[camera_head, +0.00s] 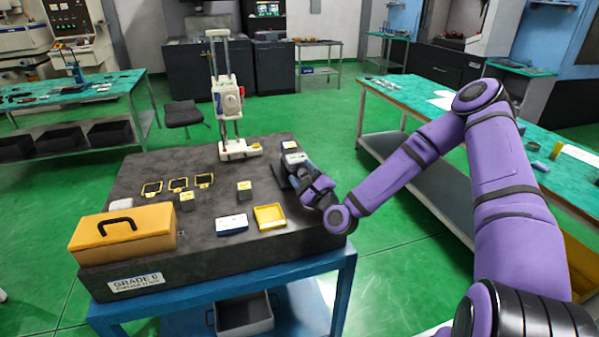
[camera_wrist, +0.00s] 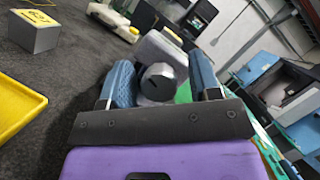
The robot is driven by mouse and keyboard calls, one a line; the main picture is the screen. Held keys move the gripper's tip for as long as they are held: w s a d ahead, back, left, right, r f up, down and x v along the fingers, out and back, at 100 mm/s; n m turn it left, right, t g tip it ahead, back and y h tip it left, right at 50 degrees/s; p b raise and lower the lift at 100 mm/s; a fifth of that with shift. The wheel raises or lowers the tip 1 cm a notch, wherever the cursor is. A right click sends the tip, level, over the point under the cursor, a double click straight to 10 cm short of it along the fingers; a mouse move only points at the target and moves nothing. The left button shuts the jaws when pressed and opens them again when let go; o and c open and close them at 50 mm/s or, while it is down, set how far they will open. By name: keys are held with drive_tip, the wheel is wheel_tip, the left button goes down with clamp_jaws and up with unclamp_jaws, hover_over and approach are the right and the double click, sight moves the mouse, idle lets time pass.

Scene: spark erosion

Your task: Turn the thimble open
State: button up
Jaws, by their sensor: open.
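In the wrist view the thimble (camera_wrist: 158,82) is a dark grey cylinder, its round end facing me. It sits on a light grey instrument body (camera_wrist: 160,45), which also shows in the head view (camera_head: 291,158) near the right edge of the dark plate. My gripper (camera_wrist: 161,74) is open, with its two blue textured fingers on either side of the thimble. A gap shows on the right side; whether the left finger touches cannot be told. In the head view my gripper (camera_head: 306,174) hides most of the thimble's area.
The dark granite plate (camera_head: 140,212) carries an orange case (camera_head: 125,233), a yellow tray (camera_head: 269,217), a white-and-blue box (camera_head: 231,224), several small blocks, and a tall white stand (camera_head: 240,150) at the back. A green-topped bench (camera_head: 400,100) lies to the right.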

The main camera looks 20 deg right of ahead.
drive_tip(key=shift+c, duration=0.2)
drive_tip(key=c, duration=0.9)
drive_tip(key=shift+n, duration=0.4)
